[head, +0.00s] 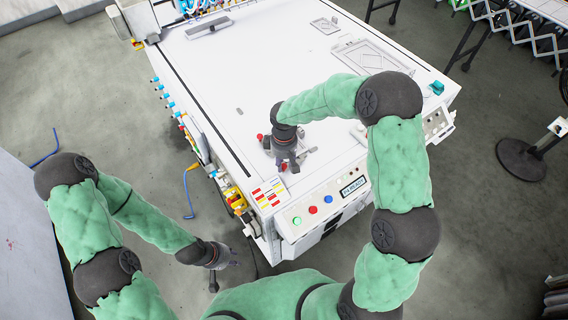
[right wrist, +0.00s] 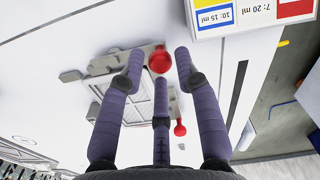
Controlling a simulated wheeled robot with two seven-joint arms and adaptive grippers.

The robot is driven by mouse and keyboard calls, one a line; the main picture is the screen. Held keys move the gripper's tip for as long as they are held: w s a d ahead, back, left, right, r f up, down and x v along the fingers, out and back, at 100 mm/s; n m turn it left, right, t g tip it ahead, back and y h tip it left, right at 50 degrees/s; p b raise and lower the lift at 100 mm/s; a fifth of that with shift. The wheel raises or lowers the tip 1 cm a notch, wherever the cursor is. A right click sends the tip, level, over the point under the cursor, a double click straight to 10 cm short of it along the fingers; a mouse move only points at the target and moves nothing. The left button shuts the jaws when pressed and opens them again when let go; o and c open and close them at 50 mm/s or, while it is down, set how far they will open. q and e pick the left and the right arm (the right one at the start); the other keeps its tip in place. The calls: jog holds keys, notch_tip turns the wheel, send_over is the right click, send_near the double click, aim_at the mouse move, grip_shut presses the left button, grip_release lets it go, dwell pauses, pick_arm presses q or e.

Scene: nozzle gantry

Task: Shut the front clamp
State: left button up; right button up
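The front clamp is a grey toggle clamp with a red ball knob (head: 284,167) near the front edge of the white machine top. In the right wrist view its red knob (right wrist: 159,61) lies between the spread fingertips, and a grey bar (right wrist: 102,67) shows beside it. My right gripper (head: 289,160) is open over this clamp; its fingers do not visibly close on the knob. A second red knob (head: 260,137) sits further back, also seen past the fingers (right wrist: 180,130). Part of the front clamp is hidden by my fingers. My left gripper (head: 227,266) is open and empty, off the machine's left side.
The white machine top (head: 215,85) is mostly clear, with a rectangular frame (head: 372,58) towards the right. A coloured label (head: 268,193) and a front panel with buttons (head: 313,210) lie at the front edge. Coloured fittings (head: 172,108) line the left side.

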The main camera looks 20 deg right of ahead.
jog(key=shift+f, duration=0.45)
grip_shut()
